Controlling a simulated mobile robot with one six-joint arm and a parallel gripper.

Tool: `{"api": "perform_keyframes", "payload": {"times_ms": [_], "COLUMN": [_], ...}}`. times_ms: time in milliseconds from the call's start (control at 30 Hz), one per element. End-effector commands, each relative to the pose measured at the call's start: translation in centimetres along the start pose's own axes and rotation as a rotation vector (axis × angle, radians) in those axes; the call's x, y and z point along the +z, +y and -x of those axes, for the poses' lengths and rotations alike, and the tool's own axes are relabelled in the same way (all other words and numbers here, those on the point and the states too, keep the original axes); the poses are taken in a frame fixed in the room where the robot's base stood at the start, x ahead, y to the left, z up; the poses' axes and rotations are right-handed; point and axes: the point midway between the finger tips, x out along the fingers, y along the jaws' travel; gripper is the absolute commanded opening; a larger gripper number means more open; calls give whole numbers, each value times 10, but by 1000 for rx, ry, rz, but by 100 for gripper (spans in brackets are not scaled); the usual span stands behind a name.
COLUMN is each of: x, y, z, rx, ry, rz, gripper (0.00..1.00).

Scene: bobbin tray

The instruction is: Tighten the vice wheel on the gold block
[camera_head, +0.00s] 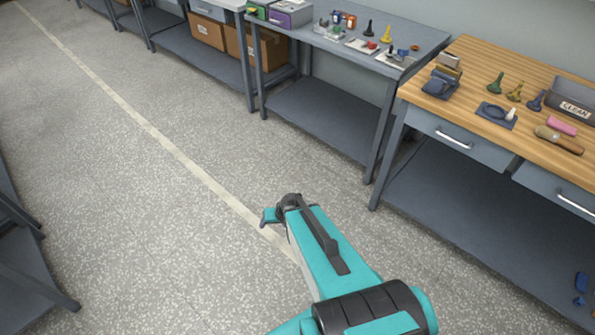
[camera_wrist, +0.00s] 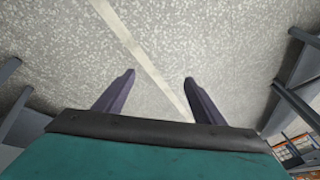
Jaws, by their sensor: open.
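In the head view a small blue-grey vice (camera_head: 441,82) stands at the left end of the wooden bench top, with a gold block (camera_head: 449,62) at its upper part. The vice's wheel is too small to tell apart. My gripper shows in the wrist view (camera_wrist: 158,78) with its two dark fingers spread apart and nothing between them. It points at the bare floor, away from the bench. In the head view my arm hangs over the floor, well to the left of and below the vice, and its fingers are hidden.
The speckled floor (camera_head: 130,210) is clear.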

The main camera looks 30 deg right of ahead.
Motion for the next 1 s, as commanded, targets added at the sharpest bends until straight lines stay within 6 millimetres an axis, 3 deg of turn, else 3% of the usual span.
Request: {"api": "perform_keyframes", "payload": {"times_ms": [33,200,300,433,500,633,933,1000], "x": [35,141,197,249,268,285,289,289], "y": [-9,-19,-15,-4,2,11,13,13], "z": [-5,-5,5,24,33,45,48,48], "rx": [6,62,116,192,228,271,282,282], "ry": [-89,-379,-538,-703,-766,-833,-849,-849], "rz": [37,143,202,260,280,304,309,309], "gripper": [63,63,63,63,63,63,63,55]}}
